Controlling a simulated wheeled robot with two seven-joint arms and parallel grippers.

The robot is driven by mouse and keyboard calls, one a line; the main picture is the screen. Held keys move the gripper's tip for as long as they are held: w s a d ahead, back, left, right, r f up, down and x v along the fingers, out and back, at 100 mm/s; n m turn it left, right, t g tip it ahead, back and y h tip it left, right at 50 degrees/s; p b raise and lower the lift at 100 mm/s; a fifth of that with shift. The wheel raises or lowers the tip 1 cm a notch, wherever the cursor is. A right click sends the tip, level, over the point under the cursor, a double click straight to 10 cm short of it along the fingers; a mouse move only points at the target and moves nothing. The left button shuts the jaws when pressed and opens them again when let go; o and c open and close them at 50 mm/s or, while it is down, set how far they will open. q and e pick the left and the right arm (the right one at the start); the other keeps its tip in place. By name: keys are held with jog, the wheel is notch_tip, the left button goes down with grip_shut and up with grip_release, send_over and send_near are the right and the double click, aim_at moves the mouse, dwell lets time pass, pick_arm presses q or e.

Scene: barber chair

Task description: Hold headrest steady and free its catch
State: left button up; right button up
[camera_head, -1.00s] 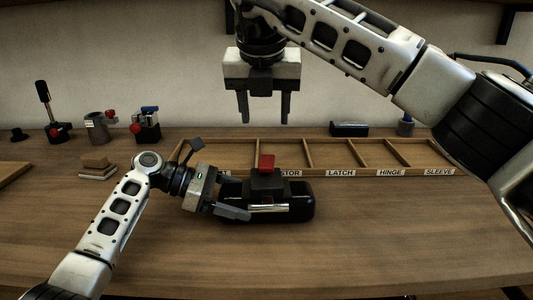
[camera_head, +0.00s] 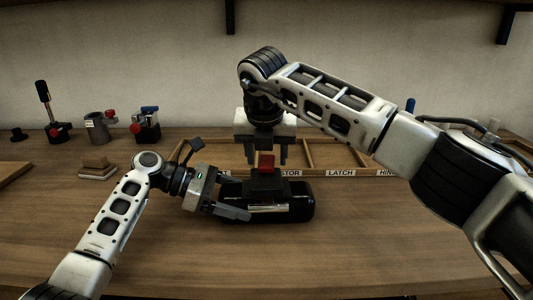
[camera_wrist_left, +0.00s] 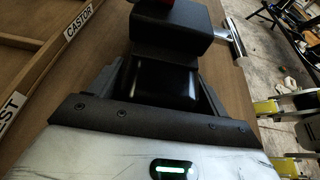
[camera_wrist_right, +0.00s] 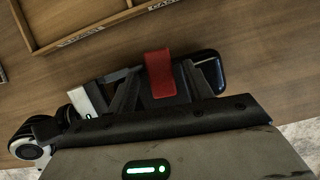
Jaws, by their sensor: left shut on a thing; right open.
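The headrest (camera_head: 303,203) is a black rounded pad lying on the bench, with a dark block on top. Its red catch (camera_head: 267,163) stands on the block. My left gripper (camera_head: 234,210) is shut on the headrest's left end; in the left wrist view the black pad (camera_wrist_left: 165,82) sits between its fingers. My right gripper (camera_head: 268,155) is open and points down at the catch. In the right wrist view the red catch (camera_wrist_right: 160,75) shows between the spread fingers; I cannot tell whether they touch it.
A wooden compartment tray (camera_head: 355,172) with labels lies just behind the headrest, partly hidden by my right arm. Several small fixtures, including a clamp with a red knob (camera_head: 97,127), stand at the back left. Stacked wooden blocks (camera_head: 97,168) lie nearer. The front of the bench is clear.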

pick_arm(q)
jog(key=shift+r, duration=0.15)
pick_arm(e)
jog(key=shift+c, duration=0.3)
jog(key=c, duration=0.9)
jog(key=shift+a+n+y, duration=0.1)
jog(key=shift+n+y, duration=0.3)
jog(key=shift+n, duration=0.5)
jog(key=o, duration=1)
jog(key=shift+c, duration=0.2)
jog(key=v, duration=1.2)
pick_arm(q)
jog(key=o, duration=1.5)
